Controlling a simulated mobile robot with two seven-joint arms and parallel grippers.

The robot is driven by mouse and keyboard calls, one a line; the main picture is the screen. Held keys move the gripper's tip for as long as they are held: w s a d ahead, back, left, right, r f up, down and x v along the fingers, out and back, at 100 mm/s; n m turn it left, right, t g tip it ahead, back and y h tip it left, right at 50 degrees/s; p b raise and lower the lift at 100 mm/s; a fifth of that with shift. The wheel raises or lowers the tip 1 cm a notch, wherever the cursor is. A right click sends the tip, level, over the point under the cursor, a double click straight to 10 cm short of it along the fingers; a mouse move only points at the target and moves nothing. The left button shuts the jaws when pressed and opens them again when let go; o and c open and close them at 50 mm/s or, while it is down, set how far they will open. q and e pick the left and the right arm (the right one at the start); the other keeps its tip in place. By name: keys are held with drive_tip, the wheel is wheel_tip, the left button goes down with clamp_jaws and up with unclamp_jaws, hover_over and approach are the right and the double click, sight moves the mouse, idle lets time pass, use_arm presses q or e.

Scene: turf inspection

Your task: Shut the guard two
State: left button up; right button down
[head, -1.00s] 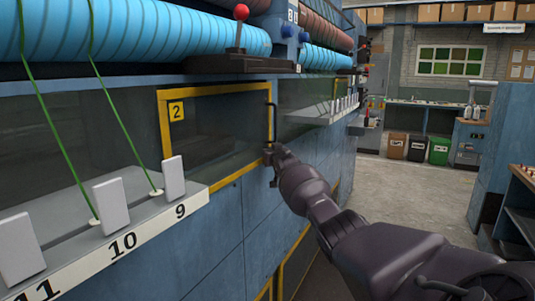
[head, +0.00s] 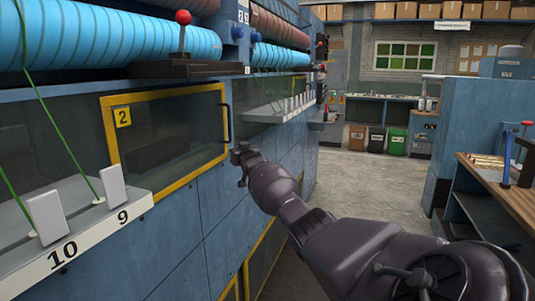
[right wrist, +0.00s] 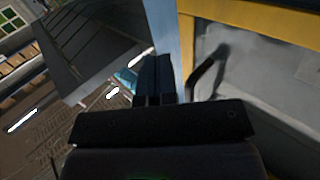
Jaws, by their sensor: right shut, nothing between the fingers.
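Guard two is a clear panel in a yellow frame (head: 165,92) with a yellow number 2 plate (head: 123,117), at left centre in the head view. It looks level with the blue machine front; a small gap cannot be ruled out. Its black upright handle (head: 226,123) is on the right edge. My right gripper (head: 240,154) is shut and empty, just right of the frame's lower right corner, below the handle. In the right wrist view, the shut fingers (right wrist: 154,80) are left of the handle (right wrist: 203,78) and apart from it. My left gripper is not in view.
A grey shelf (head: 75,225) with white tabs and green cords juts out at lower left. Another shelf (head: 275,112) lies beyond the guard. A red-knobbed lever (head: 183,30) stands above. A wooden-topped bench (head: 510,195) is at right. The floor (head: 365,185) between is clear.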

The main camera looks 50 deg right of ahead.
drive_tip(key=s+d, duration=0.3)
drive_tip(key=s, duration=0.5)
drive_tip(key=shift+s+f, duration=0.15)
drive_tip(key=shift+f, duration=0.25)
